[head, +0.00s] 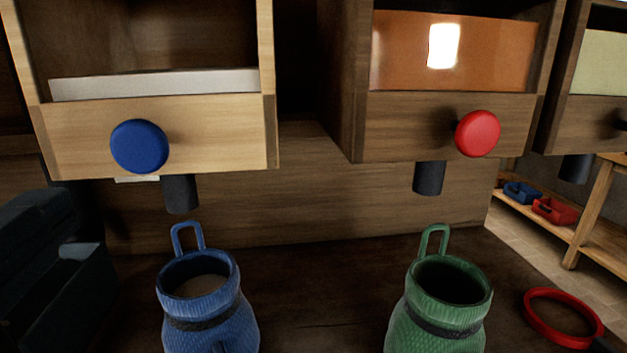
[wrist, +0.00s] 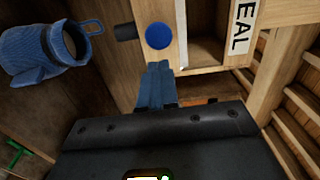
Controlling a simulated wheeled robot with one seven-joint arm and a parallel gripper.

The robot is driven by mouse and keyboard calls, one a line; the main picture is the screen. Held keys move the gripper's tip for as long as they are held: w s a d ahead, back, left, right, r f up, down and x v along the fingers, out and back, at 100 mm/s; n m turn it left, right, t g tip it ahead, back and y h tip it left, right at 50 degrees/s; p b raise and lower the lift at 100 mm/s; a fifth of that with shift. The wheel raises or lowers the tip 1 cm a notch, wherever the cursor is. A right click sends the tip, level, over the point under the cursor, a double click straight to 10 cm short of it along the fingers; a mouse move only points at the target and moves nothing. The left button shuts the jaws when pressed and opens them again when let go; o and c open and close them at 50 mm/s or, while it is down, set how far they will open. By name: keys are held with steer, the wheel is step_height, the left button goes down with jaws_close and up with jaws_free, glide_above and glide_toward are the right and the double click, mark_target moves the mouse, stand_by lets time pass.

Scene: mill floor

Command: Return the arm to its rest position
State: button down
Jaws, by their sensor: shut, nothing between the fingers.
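My gripper (wrist: 158,68) shows in the wrist view, with its bluish fingers shut together and nothing between them. The fingertips are close below the blue knob (wrist: 158,36) in that picture; I cannot tell whether they touch it. In the head view the blue knob (head: 139,146) is on the front of the light wooden bin, and I cannot make out my fingers there. The rest of my arm is not clearly seen.
A blue sack (head: 208,310) with pale contents stands under the left spout (head: 180,194). A green sack (head: 437,312) stands under the middle spout (head: 429,178). A red knob (head: 478,134) is on the middle bin. A red ring (head: 562,318) lies at right. Dark box shapes fill the left edge.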

steer(key=w+d+f+n+y, duration=0.1)
steer(key=w+d+f+n, duration=0.3)
steer(key=f, duration=0.4)
steer(key=w+d+f+n, duration=0.2)
steer(key=d+f+n, duration=0.2)
steer(key=f+n, duration=0.25)
steer(key=s+d+f+n+g, duration=0.2)
steer(key=d+f+n, duration=0.1)
steer(key=d+f, duration=0.8)
steer(key=s+d+f+n+h, duration=0.2)
steer(key=s+d+f, duration=0.5)
steer(key=s+d, duration=0.35)
steer(key=s+d+r+h, duration=0.1)
steer(key=s+d+h, duration=0.2)
steer(key=s+d, duration=0.4)
steer(key=s, duration=0.4)
steer(key=shift+s+d+r+g, duration=0.15)
steer(key=shift+s+g, duration=0.05)
steer(key=shift+g, duration=0.1)
